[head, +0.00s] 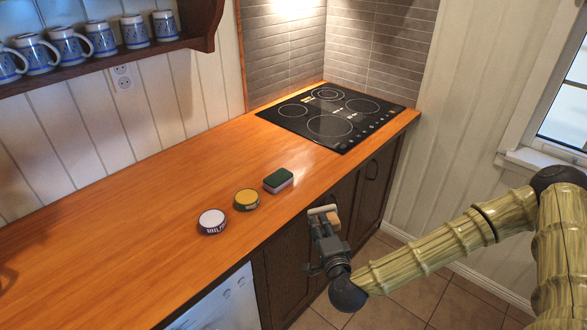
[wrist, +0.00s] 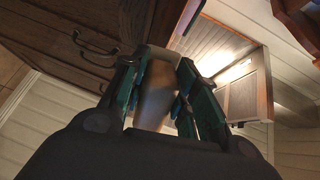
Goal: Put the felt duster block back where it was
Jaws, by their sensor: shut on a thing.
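The felt duster block (head: 332,217) appears to be the small block with a pale strip and a wood-brown part at the end of my gripper (head: 323,226). In the wrist view the block (wrist: 157,92) sits between the two fingers of my gripper (wrist: 160,88), pale at its far end and brown on its side. The fingers are shut on it. In the head view my gripper holds it at the counter's front edge, before the dark cabinet doors. Its lower part is hidden by the fingers.
On the wooden counter (head: 120,240) stand a white-lidded round tin (head: 212,221), a yellow-lidded round tin (head: 246,199) and a green-and-pink sponge (head: 278,180), roughly in a row. A black cooktop (head: 330,115) lies behind. Several mugs stand on a wall shelf (head: 110,62). The left counter is clear.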

